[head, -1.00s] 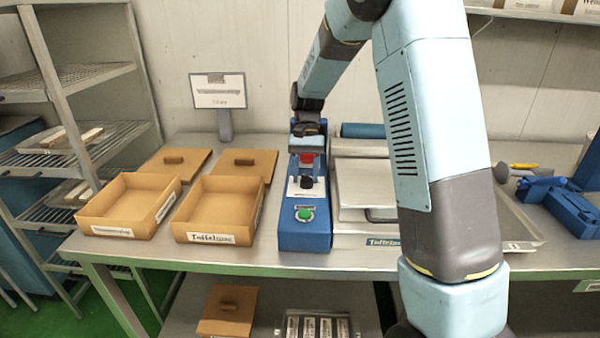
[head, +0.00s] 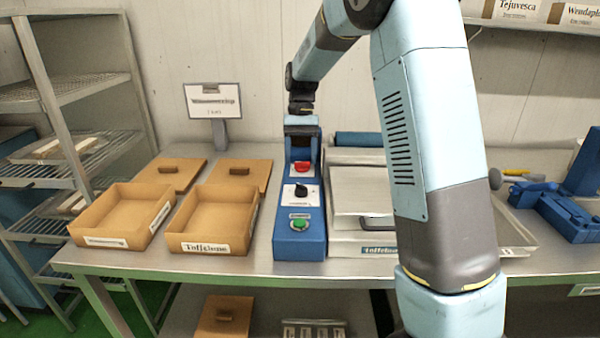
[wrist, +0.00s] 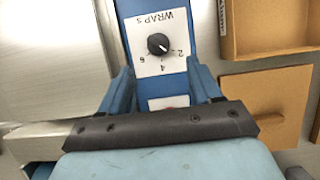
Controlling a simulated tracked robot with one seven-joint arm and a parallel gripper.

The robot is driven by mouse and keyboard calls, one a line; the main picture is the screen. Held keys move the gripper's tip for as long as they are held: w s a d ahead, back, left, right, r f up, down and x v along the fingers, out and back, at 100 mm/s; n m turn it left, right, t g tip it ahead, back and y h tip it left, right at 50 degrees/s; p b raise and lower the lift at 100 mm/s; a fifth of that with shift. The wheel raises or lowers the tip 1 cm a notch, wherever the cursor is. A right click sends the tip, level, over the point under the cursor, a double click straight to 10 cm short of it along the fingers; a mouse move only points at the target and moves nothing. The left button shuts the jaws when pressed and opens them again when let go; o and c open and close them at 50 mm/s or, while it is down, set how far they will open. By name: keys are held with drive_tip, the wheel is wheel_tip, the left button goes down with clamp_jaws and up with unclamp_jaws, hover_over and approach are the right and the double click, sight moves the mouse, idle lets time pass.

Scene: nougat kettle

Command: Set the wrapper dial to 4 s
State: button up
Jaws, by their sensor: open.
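The wrapper's blue control box (head: 300,245) stands on the table, with a black dial (head: 301,190) on a white plate. In the wrist view the dial (wrist: 158,43) shows upside down under the label "WRAP S", with the numbers 2, 4 and 6 around it. Its white mark seems to point toward the side between 4 and 2; the exact setting is hard to read. My gripper (head: 301,128) is above the rear of the box, behind the dial. In the wrist view my gripper's fingers (wrist: 161,82) are apart and empty, and the dial lies beyond them, untouched.
A red button (head: 302,169) and a green button (head: 300,224) flank the dial. The silver wrapper (head: 362,190) is directly right of the box. Open brown boxes (head: 222,217) stand left, with a sign (head: 212,101) behind. A blue device (head: 560,210) is at the right.

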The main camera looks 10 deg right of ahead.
drive_tip(key=v, duration=0.6)
drive_tip(key=n+t, duration=0.5)
drive_tip(key=n, duration=0.4)
hover_over(301, 189)
drive_tip(key=w, duration=0.1)
drive_tip(key=shift+h, duration=0.4)
wheel_tip(301, 189, down, 13)
drive_tip(key=shift+r, duration=0.1)
drive_tip(key=shift+c, duration=0.3)
